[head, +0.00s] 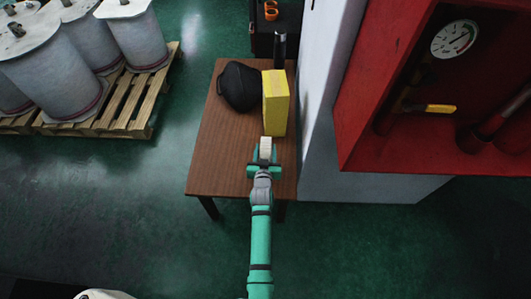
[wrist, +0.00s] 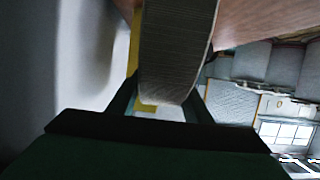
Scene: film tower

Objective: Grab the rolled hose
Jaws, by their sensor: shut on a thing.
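The rolled hose (head: 266,147) shows as a small pale, upright shape above the near part of the brown table. My gripper (head: 265,166) is shut on it, with the fingers on either side. In the wrist view the rolled hose (wrist: 178,50) is a large grey, finely ribbed band between the two dark fingers of my gripper (wrist: 158,100). Its far part runs out of the top of that view. Whether it touches the table cannot be told.
On the wooden table (head: 215,160) a yellow box (head: 275,102) stands just beyond the hose, with a black bag-like object (head: 239,86) to its left. A red cabinet (head: 352,115) with a gauge is at right. A pallet (head: 125,110) with grey drums is at left.

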